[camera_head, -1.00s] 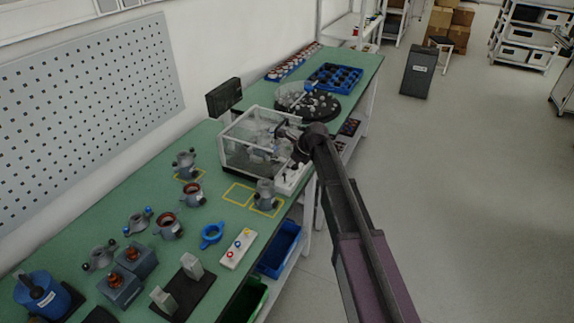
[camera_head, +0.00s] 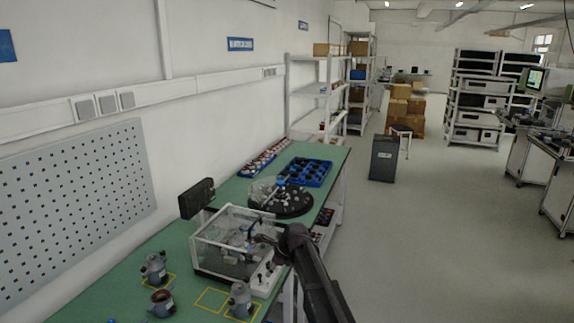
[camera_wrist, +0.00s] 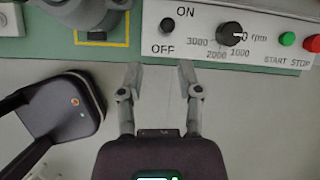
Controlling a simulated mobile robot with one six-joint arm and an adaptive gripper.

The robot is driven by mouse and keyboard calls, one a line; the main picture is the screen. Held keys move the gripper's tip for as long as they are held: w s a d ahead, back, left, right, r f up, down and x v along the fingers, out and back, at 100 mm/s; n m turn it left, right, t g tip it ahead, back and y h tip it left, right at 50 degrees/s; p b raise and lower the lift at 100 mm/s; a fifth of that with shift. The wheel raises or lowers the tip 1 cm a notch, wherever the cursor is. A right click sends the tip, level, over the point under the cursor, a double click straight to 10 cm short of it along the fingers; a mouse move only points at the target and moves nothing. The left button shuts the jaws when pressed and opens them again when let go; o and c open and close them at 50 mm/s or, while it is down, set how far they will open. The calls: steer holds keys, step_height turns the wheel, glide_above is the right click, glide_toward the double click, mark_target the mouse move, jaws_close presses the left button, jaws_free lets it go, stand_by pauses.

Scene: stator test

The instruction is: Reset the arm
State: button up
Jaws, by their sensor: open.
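My gripper (camera_wrist: 161,80) is open and empty in the wrist view. Its two fingers are apart, just off the front edge of the green bench, below a white control panel (camera_wrist: 160,48) with an ON/OFF switch, a speed knob (camera_wrist: 231,34) and START and STOP buttons. In the head view my arm reaches from the bottom toward the clear-walled test box (camera_head: 232,245) on the green bench (camera_head: 135,262). The gripper's fingers are hard to make out there.
A grey metal part (camera_head: 240,300) stands by a yellow outline left of the panel. A round black turntable (camera_head: 282,203) and a blue tray (camera_head: 305,172) lie farther back. The aisle floor (camera_head: 420,250) to the right is clear.

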steer(key=s+d+f+n+g+h, duration=0.2)
steer(key=s+d+n+h, duration=0.3)
steer(key=s+d+n, duration=1.5)
steer(key=s+d, duration=0.3)
steer(key=s, duration=0.2)
steer(key=shift+s, duration=0.15)
steer(key=shift+f, duration=0.1)
steer(key=shift+c, duration=0.2)
jaws_close()
